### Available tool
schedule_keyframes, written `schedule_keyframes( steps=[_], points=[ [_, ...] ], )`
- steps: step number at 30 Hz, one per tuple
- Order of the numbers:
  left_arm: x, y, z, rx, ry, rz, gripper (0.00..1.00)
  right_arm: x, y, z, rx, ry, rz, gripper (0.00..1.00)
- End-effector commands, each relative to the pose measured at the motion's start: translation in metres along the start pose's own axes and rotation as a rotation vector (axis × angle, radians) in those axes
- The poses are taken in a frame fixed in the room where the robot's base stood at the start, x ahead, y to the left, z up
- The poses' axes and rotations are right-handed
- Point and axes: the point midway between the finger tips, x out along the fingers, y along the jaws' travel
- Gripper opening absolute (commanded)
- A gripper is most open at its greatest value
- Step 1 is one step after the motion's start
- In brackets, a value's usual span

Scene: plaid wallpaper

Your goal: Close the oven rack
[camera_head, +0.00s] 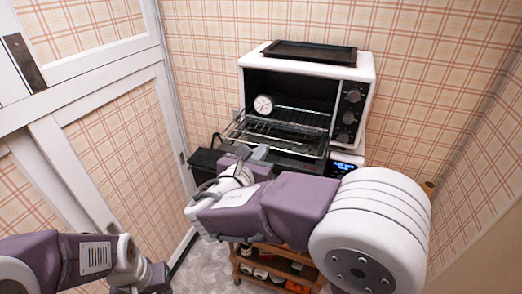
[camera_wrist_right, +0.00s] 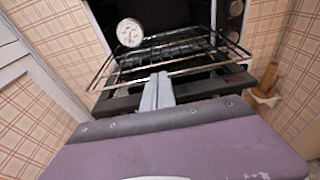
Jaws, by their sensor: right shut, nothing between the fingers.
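The white toaster oven (camera_head: 367,75) stands open, with a dark interior and knobs on its right side. Its wire rack (camera_head: 285,135) is pulled out toward me; it also shows in the right wrist view (camera_wrist_right: 180,68). A round white dial thermometer (camera_head: 263,104) stands at the rack's left side. My right gripper (camera_head: 259,153) is shut and empty at the rack's front edge. In the right wrist view its closed fingers (camera_wrist_right: 159,86) point at the front bar; I cannot tell whether they touch it. My left arm shows at the lower left, but its fingers are out of frame.
A black tray (camera_head: 310,52) lies on top of the oven. A wooden cart (camera_head: 255,262) with items on its shelf stands below. A white-framed panel (camera_head: 105,75) is on the left. The wallpapered wall rises close behind the oven.

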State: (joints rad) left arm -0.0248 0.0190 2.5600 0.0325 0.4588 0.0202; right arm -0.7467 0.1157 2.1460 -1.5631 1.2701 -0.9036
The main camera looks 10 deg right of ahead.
Motion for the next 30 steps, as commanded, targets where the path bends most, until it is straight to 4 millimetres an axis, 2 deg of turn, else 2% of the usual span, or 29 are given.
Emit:
schedule_keyframes(
  steps=[8,13,17,24,30],
  points=[
    [0.001,0.0,0.0,0.0,0.0,0.0,0.36,0.002,0.0,0.0,0.0,0.0,-0.001,0.0],
    [0.002,0.0,0.0,0.0,0.0,0.0,0.36,0.02,-0.001,0.003,0.0,0.001,-0.004,0.0],
    [0.005,0.0,0.001,0.0,0.0,0.0,0.36,0.046,-0.001,0.008,0.001,0.0,-0.006,0.0],
    [0.011,0.0,0.001,0.0,0.0,0.0,0.36,0.105,-0.002,0.019,0.001,0.0,-0.007,0.0],
    [0.012,0.0,0.001,0.0,0.0,0.0,0.36,0.148,-0.001,0.028,0.0,0.001,-0.004,0.0]
  ],
)
